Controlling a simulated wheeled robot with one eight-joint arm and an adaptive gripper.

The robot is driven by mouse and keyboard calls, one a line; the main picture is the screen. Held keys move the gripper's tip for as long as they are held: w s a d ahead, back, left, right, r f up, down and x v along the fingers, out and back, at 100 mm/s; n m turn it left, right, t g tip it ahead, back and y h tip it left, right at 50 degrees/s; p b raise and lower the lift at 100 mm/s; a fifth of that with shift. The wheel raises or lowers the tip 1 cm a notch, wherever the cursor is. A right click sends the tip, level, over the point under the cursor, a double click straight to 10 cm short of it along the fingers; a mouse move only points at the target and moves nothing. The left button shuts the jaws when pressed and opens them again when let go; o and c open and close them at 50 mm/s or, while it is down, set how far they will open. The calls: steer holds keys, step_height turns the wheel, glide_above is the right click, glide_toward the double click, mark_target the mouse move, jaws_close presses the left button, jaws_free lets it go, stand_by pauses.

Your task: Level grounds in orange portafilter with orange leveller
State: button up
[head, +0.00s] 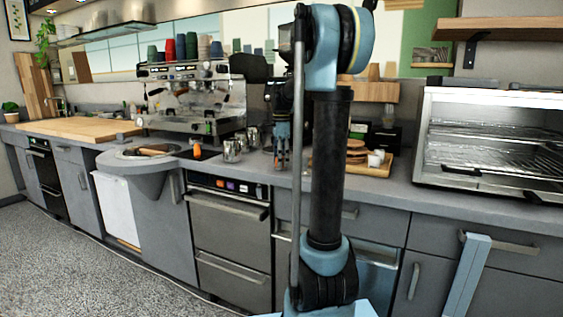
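A small orange object (197,151) stands on a dark patch of the counter in front of the espresso machine. It may be the orange leveller, but it is too small to be sure. A portafilter-like tool with a brown handle (151,151) lies at the round counter section to its left. I cannot make out which object is the orange portafilter, nor any grounds. My gripper (280,166) hangs fingers down over the counter, to the right of the orange object and apart from it. Its fingers are too small to tell whether they are open or shut.
The espresso machine (197,98) stands behind, with coloured cups on top. Metal cups (232,151) stand between the orange object and my gripper. A wooden board (372,168) with food lies right of my arm. A steel toaster oven (490,145) fills the right counter.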

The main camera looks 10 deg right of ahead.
steer(key=c, duration=0.6)
steer(key=shift+r, duration=0.1)
steer(key=shift+r, duration=4.9)
steer(key=shift+f, duration=0.1)
